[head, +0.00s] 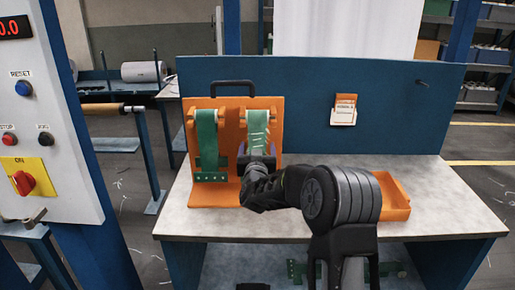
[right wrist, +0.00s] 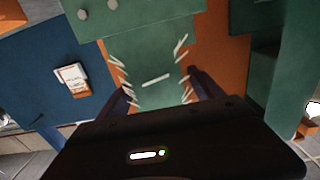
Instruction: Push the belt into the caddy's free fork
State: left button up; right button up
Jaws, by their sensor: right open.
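The orange caddy (head: 232,140) stands on the table, with two green belts hanging from its pale upper holders. The left belt (head: 207,140) hangs straight and has a wider dotted bar at its lower end. The right belt (head: 258,128) has white frayed marks, which show clearly along both edges in the right wrist view (right wrist: 150,60). My right gripper (head: 257,163) is at the lower part of this frayed belt. Its open fingers (right wrist: 162,92) stand on either side of the strip. The gripper hides the belt's lower end in the head view. My left gripper is out of view.
An orange tray (head: 395,197) sits right of my right arm. A blue panel (head: 310,85) with a card (head: 344,109) stands behind the table (head: 225,226). A control cabinet (head: 45,120) stands at the left. The table's front left is clear.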

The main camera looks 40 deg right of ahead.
jog(key=b+v, duration=0.1)
jog(key=v, duration=0.5)
jog(key=shift+s+a, duration=0.2)
jog(key=shift+s, duration=0.05)
dwell(0.8)
